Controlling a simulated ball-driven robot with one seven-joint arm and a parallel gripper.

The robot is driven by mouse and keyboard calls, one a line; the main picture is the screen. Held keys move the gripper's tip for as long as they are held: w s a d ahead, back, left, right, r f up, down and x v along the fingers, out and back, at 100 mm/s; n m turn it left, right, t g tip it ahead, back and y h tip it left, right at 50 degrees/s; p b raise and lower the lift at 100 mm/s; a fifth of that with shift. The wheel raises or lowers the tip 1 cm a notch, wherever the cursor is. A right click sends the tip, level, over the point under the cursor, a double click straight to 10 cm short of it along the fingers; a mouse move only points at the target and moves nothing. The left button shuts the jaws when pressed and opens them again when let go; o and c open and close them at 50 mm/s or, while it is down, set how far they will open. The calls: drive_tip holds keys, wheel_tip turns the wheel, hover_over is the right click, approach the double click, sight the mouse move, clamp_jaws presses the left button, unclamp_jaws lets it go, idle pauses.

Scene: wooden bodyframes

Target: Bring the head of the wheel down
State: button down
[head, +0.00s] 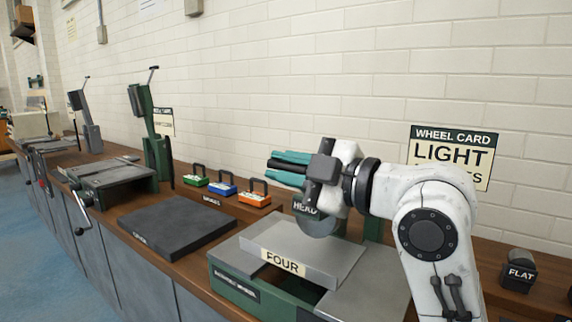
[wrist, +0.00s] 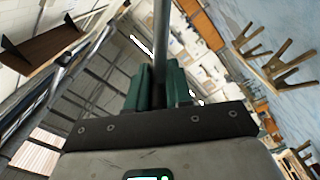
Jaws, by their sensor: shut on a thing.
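The wheel machine in front of me has a green base with a "FOUR" plate (head: 283,262) and a grey bed (head: 345,258). Its head carries a "HEAD" label (head: 305,207), and a round grey wheel (head: 318,226) shows under it, close over the bed. My arm and gripper hide most of the head. My gripper (head: 288,168) has teal fingers pointing left, above the head. In the wrist view the fingers (wrist: 158,88) are shut on a grey bar (wrist: 161,40), a handle that runs up between them.
A wheel card (head: 452,155) reading "LIGHT" is on the wall behind. A black "FLAT" block (head: 519,271) stands at right. A dark slab (head: 178,227) and green, blue and orange boxes (head: 222,185) lie left of the machine. Other machines with raised levers (head: 150,115) stand further left.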

wheel_tip(320, 180, down, 7)
drive_tip(key=s+n+b, duration=0.1)
drive_tip(key=n+b, duration=0.1)
drive_tip(key=b, duration=0.2)
drive_tip(key=shift+s+a+b, duration=0.2)
drive_tip(key=shift+a+b, duration=0.15)
drive_tip(key=shift+a, duration=0.1)
drive_tip(key=c, duration=1.4)
unclamp_jaws()
drive_tip(key=shift+f, duration=0.1)
drive_tip(key=shift+c, duration=0.2)
drive_tip(key=o, duration=0.3)
drive_tip(key=shift+o, duration=0.2)
drive_tip(key=shift+s, duration=0.1)
drive_tip(key=shift+r, duration=0.2)
drive_tip(key=p+v, duration=0.1)
drive_tip(key=v, duration=1)
